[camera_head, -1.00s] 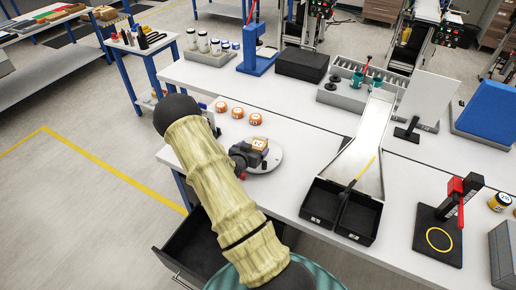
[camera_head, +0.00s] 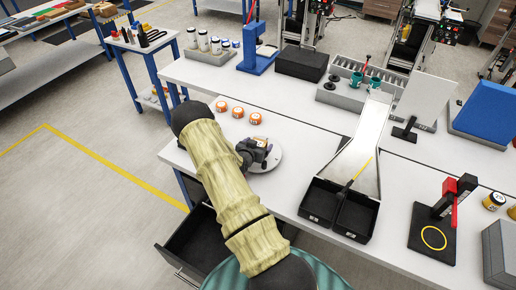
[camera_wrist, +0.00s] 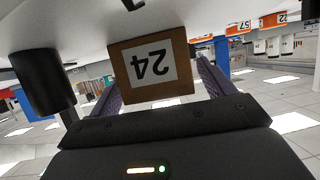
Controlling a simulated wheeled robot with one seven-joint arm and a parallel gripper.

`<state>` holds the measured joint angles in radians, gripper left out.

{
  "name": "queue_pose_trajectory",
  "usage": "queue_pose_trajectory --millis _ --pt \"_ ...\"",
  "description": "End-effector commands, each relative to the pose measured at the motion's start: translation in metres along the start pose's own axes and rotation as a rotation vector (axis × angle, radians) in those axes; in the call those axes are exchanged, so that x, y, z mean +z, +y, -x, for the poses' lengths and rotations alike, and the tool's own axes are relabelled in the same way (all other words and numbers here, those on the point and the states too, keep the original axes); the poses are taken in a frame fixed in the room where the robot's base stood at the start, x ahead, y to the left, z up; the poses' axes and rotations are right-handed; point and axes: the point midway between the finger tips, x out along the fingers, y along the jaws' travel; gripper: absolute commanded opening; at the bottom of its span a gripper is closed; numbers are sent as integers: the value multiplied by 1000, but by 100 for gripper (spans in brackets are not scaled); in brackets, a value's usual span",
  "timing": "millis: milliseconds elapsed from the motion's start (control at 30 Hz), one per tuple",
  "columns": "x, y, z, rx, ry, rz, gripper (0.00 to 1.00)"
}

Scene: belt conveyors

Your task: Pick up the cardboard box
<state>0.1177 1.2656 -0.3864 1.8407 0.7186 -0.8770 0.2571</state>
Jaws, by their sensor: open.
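The cardboard box (camera_wrist: 152,72) is small and brown, with a white label reading 24 that appears upside down in the wrist view. It stands on a round light plate (camera_head: 267,164) on the white table; in the head view my gripper and arm largely hide it. My gripper (camera_wrist: 158,82) is open, with one purple-grey finger on each side of the box. I cannot tell whether either finger touches it. In the head view my gripper (camera_head: 254,152) is low over the plate.
Several orange-topped items (camera_head: 238,112) stand behind the plate. Two black bins (camera_head: 338,208) sit below a metal chute (camera_head: 352,155) to the right. An open dark drawer (camera_head: 196,240) is under the table's front edge. A black cylinder (camera_wrist: 38,80) shows close by in the wrist view.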

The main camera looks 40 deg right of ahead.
Motion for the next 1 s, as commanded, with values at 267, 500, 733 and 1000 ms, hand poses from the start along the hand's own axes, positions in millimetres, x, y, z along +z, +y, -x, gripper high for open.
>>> queue_pose_trajectory --millis 267,500,733,1000 --pt "0 0 0 0 0 0 43" --pt "0 0 0 0 1 0 32" --pt "-6 -1 2 0 2 -1 32" --pt "-36 -1 14 -1 3 -4 32"
